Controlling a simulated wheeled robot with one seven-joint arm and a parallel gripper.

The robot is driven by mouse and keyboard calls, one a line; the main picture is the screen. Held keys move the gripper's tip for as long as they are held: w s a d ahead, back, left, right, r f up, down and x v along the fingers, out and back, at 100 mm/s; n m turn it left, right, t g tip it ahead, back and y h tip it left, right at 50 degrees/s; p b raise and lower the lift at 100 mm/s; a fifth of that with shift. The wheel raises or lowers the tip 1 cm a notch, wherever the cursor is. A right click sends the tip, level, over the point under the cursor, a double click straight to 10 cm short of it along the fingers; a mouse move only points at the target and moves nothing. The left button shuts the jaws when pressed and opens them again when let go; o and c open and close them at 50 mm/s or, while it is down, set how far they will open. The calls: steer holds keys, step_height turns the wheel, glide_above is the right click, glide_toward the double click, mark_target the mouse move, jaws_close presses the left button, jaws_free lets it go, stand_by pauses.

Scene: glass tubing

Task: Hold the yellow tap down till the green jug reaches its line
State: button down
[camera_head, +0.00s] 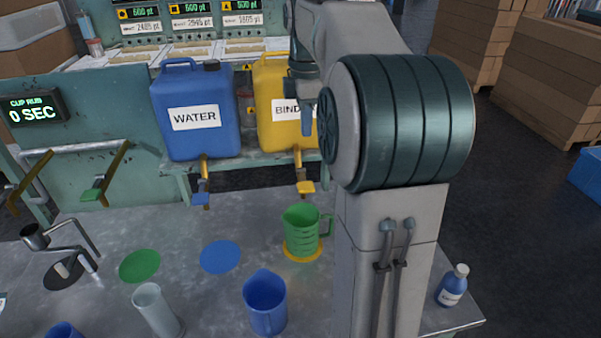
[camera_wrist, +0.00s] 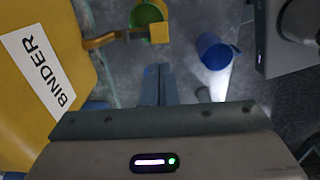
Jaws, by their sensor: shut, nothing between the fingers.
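The yellow tap (camera_head: 304,180) sticks out at the base of the yellow BINDER can (camera_head: 272,85). In the wrist view its flat yellow lever (camera_wrist: 158,33) is just beyond my fingertips, with a gap between. The green jug (camera_head: 301,230) stands upright on a yellow disc (camera_head: 289,252) below the tap. Part of the jug (camera_wrist: 148,14) shows behind the tap in the wrist view. The liquid level and the line cannot be made out. My gripper (camera_wrist: 158,70) is shut and empty beside the BINDER can; in the head view my arm hides most of it.
A blue WATER can (camera_head: 196,112) with a blue-handled tap stands left of the BINDER can. A blue jug (camera_head: 265,302), a clear beaker (camera_head: 156,310), and green (camera_head: 139,265) and blue (camera_head: 220,256) discs are on the grey table. A small blue bottle (camera_head: 453,285) stands at the right edge.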

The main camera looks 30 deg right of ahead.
mark_target(305, 186)
stand_by(0.3)
step_height(305, 186, down, 14)
steer(key=shift+f+p, duration=0.1)
steer(key=shift+p, duration=0.4)
